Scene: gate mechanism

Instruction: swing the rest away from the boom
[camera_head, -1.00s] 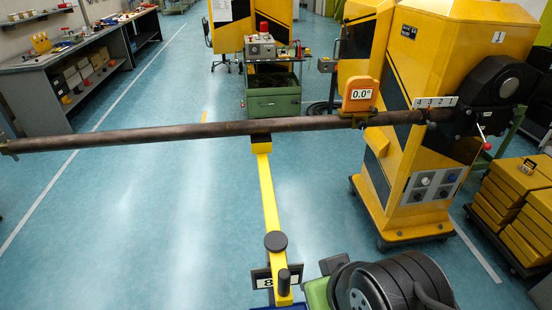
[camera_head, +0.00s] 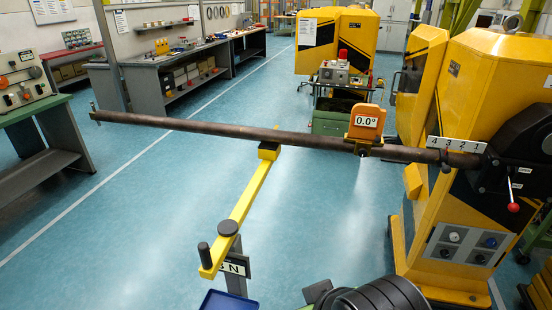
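The boom (camera_head: 215,130) is a long dark brown bar running nearly level from the yellow gate cabinet (camera_head: 455,185) at right to a free end at far left. An orange gauge (camera_head: 365,122) on it reads 0.0°. The rest is a yellow arm (camera_head: 247,195) whose black-topped far end (camera_head: 269,150) is beneath the boom and appears to touch it. My gripper is not in view.
A label plate (camera_head: 236,266) is on the post and a blue tray (camera_head: 228,302) lies below. Black discs (camera_head: 375,298) stand at bottom right. A red-knobbed lever (camera_head: 512,207) hangs from the boom's hub. Open floor (camera_head: 130,230) lies left of the rest; workbenches stand farther back.

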